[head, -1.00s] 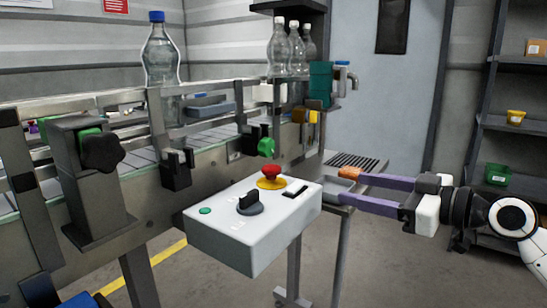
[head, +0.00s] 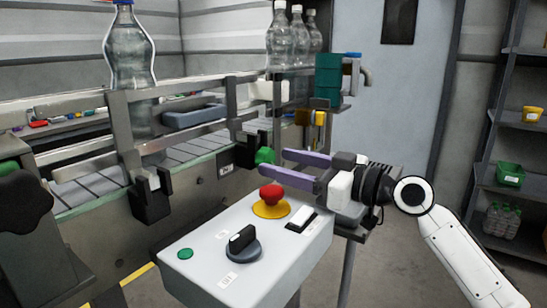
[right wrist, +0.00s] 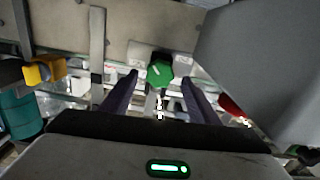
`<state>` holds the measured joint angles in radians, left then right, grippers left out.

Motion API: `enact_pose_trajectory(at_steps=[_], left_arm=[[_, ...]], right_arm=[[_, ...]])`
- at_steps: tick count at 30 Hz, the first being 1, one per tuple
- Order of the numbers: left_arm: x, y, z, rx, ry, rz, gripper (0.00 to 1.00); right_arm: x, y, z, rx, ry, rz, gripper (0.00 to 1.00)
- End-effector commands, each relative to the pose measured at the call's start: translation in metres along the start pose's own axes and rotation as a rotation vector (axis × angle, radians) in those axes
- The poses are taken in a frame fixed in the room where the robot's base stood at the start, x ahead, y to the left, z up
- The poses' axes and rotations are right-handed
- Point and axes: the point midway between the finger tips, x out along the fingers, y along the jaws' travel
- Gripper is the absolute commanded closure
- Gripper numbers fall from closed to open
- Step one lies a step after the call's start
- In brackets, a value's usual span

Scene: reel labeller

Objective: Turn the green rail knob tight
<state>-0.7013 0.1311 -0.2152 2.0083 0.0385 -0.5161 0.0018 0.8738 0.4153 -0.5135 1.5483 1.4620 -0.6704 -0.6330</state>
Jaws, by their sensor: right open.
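The green rail knob (head: 265,156) sits on a black clamp block on the front of the conveyor rail. It also shows in the right wrist view (right wrist: 160,73), between and just beyond the two fingers. My right gripper (head: 279,164) is open, its purple fingers pointing left at the knob from the right. The fingertips are close to the knob; I cannot tell if they touch it. Nothing is held. My left gripper is not in view.
A white control box (head: 245,250) with a red stop button (head: 271,193) stands just below the right gripper. A clear bottle (head: 130,55) stands on the conveyor at left. A large black knob (head: 24,200) is at far left. A yellow knob (right wrist: 45,70) is left in the wrist view.

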Motion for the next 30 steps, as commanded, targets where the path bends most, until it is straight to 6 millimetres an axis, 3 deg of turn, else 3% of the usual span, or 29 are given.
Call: enact_pose_trajectory(at_steps=[6,16,17,24,30], left_arm=[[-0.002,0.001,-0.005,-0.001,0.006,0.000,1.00],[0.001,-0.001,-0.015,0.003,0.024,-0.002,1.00],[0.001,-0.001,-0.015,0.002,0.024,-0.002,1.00],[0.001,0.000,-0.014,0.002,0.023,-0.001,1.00],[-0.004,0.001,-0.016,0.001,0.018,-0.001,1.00]], right_arm=[[0.025,0.000,-0.001,-0.001,0.001,0.000,0.45],[0.030,0.000,0.000,-0.002,-0.001,0.001,0.45],[0.030,0.000,0.000,-0.002,-0.001,0.001,0.46],[0.029,0.000,0.000,-0.001,-0.001,0.001,0.86],[0.030,0.000,-0.001,0.091,0.000,0.000,0.86]])
